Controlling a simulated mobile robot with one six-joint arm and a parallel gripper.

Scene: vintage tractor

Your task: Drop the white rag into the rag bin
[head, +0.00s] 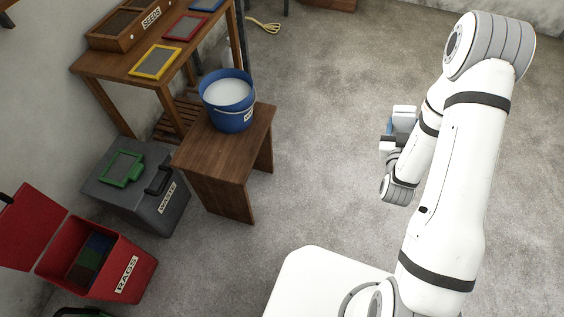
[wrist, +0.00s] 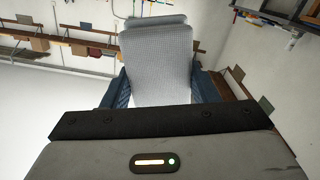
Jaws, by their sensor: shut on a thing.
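The white rag (wrist: 160,62) is a pale, finely textured folded piece held between the two blue fingers of my gripper (wrist: 162,88). In the head view my gripper (head: 391,134) is right of centre, up off the floor, and the white rag (head: 404,112) shows at its tip. The rag bin (head: 130,279) is a red box labelled RAGS at the lower left of the head view. Its lid (head: 30,228) is swung open to the left, and dark blue, green and red cloths show inside. My gripper is far from the bin.
A wooden stool (head: 215,165) carries a blue bucket (head: 230,112) with a white content. A wooden table (head: 140,75) with a seed box and coloured frames stands behind. Open concrete floor lies in the middle.

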